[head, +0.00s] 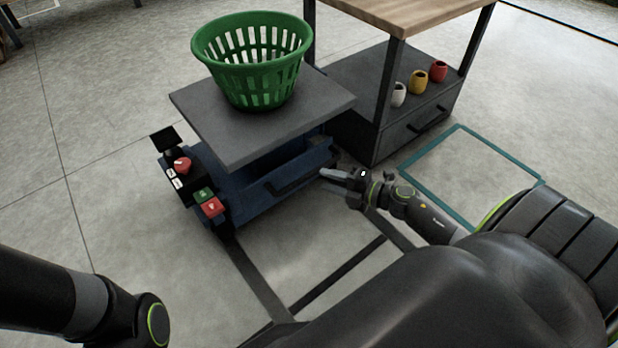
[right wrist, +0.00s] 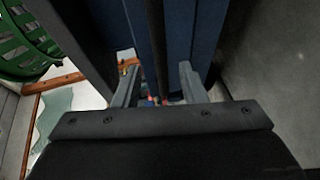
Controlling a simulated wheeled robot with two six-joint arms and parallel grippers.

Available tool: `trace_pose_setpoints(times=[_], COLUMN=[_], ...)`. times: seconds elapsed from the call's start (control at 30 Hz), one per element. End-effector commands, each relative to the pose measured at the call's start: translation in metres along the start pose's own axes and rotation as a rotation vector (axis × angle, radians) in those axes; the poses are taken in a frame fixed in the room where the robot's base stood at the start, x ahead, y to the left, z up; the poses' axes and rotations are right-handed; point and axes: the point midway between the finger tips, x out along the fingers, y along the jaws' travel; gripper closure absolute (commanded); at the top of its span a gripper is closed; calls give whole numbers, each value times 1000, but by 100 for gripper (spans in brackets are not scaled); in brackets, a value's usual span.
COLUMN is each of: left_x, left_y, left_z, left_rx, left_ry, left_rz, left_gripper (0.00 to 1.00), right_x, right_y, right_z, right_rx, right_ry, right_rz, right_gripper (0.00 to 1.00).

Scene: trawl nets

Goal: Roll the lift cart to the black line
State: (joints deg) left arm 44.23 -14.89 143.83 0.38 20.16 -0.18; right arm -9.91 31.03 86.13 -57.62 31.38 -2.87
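The blue lift cart (head: 245,195) stands left of centre in the head view, with a grey platform (head: 215,125) on top. A dark bar handle (head: 290,183) runs along its near side; in the right wrist view the dark bar (right wrist: 156,45) passes between the fingers. My right gripper (head: 332,174) is at the handle's right end, its fingers apart on either side of the bar; contact is not clear. Dark strips (head: 335,277) lie on the floor on the near side of the cart. A thin black line (head: 560,22) crosses the floor at the far right. My left gripper is out of view.
A green basket (head: 253,60) stands on the platform. The cart's control panel (head: 190,185) has red and green buttons. A wooden-topped table (head: 410,12) with cups on its lower shelf stands close behind the cart. A teal outline (head: 432,138) marks the floor right. Floor at left is clear.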

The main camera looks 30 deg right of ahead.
Motion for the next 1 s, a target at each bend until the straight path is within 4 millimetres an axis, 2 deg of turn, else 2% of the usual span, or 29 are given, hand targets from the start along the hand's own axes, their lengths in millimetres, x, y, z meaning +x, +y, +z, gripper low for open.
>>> trace_pose_setpoints(times=[0.1, 0.3, 0.5, 0.77, 1.0], left_x=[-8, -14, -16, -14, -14], left_y=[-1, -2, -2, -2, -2], left_z=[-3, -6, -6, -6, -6], left_rx=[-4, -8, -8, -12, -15], left_ry=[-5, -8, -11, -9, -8], left_rz=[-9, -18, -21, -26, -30], left_gripper=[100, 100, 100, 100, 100], right_x=[26, 55, 66, 67, 66], right_y=[-2, -1, 0, 0, 0], right_z=[0, 0, 0, 0, 0], right_rx=[1, -1, 0, 1, 0], right_ry=[0, -1, -1, -1, -1], right_rz=[4, 2, 0, -1, -1], right_gripper=[62, 62, 62, 62, 94])
